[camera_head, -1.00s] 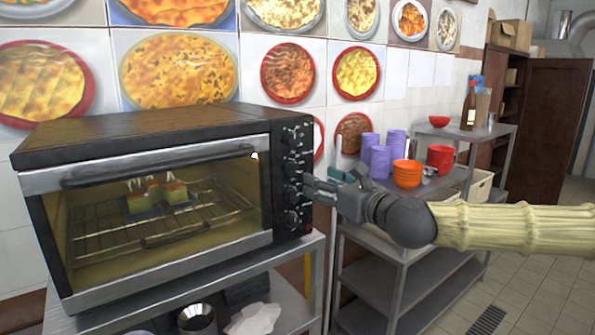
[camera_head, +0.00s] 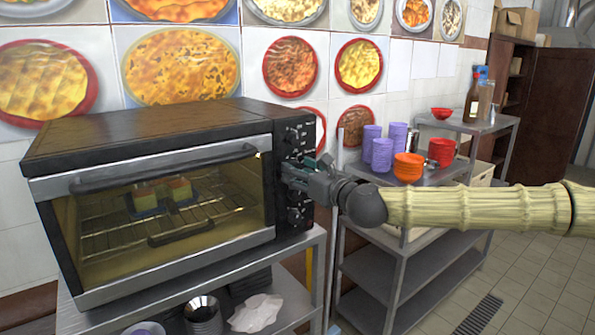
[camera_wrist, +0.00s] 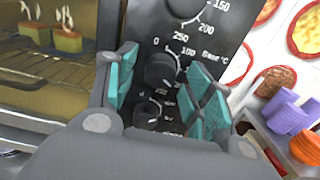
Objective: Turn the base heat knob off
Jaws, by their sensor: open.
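The toaster oven's black control panel (camera_head: 297,219) carries a column of round dark knobs. In the wrist view, a black knob (camera_wrist: 160,71) sits between the two teal-padded fingers of my gripper (camera_wrist: 163,84). "0" and "100" are printed above this knob, and a label that seems to read "Base °C" is at its upper right. Another knob (camera_wrist: 147,112) is lower on the panel, and one is cut off at the top edge. My gripper is open, one finger on each side of the knob; contact cannot be told. In the head view my gripper (camera_head: 297,174) is at the panel and hides the middle knobs.
The oven door (camera_head: 160,215) is shut, with food (camera_head: 162,193) on the rack inside. The oven stands on a metal cart. To the right, a shelf holds purple cups (camera_head: 381,154), orange bowls (camera_head: 408,167) and red bowls (camera_head: 441,152). Tiled floor is clear at the lower right.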

